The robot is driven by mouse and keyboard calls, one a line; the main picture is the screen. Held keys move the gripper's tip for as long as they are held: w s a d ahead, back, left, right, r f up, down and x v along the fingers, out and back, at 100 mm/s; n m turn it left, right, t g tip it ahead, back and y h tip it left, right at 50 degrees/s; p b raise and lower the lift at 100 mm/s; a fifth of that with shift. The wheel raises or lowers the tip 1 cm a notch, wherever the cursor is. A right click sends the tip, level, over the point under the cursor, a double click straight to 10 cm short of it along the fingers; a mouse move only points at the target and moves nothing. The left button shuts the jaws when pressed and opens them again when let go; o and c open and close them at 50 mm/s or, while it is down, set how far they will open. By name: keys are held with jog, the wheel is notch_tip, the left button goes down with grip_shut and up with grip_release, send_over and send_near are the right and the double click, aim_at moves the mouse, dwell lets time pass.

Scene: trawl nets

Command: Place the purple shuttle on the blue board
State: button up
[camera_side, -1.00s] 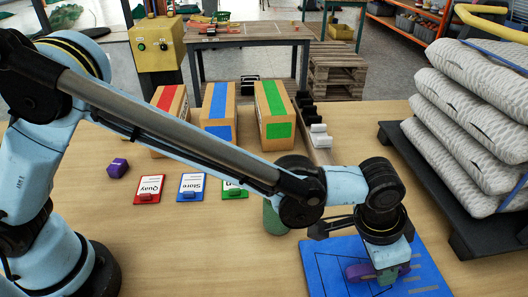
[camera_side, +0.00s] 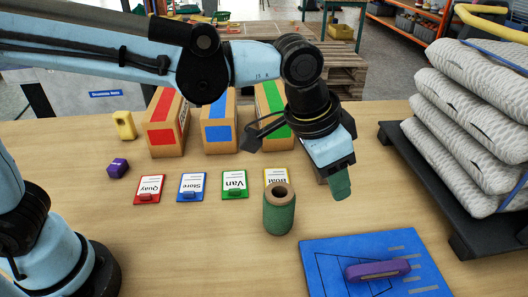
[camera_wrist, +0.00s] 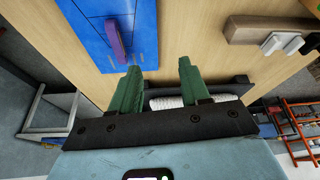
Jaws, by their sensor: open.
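The purple shuttle (camera_side: 377,269) lies flat on the blue board (camera_side: 330,262) at the front right of the table. The wrist view also shows the purple shuttle (camera_wrist: 115,42) on the blue board (camera_wrist: 146,30). My gripper (camera_side: 341,190) is raised above the table, behind the board and apart from the shuttle. In the wrist view its two green fingers (camera_wrist: 158,80) stand apart with nothing between them.
A green spool (camera_side: 279,214) stands left of the board. Cards (camera_side: 234,184) lie in a row behind it, with striped boxes (camera_side: 218,125) beyond. A purple block (camera_side: 118,168) and a yellow piece (camera_side: 124,125) sit at left. Stacked sacks (camera_side: 470,125) stand on the right.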

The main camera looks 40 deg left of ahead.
jog(key=s+a+f+n+t+y, duration=0.1)
jog(key=s+a+n+t, duration=0.1)
jog(key=a, duration=1.1)
jog(key=s+a+f+n+t+y, duration=0.1)
jog(key=s+a+n, duration=0.4)
jog(key=a, duration=0.9)
jog(key=shift+s+f+t, duration=0.2)
jog(key=shift+f+t, duration=0.15)
jog(key=shift+t, duration=0.05)
jog(key=shift+a, duration=0.1)
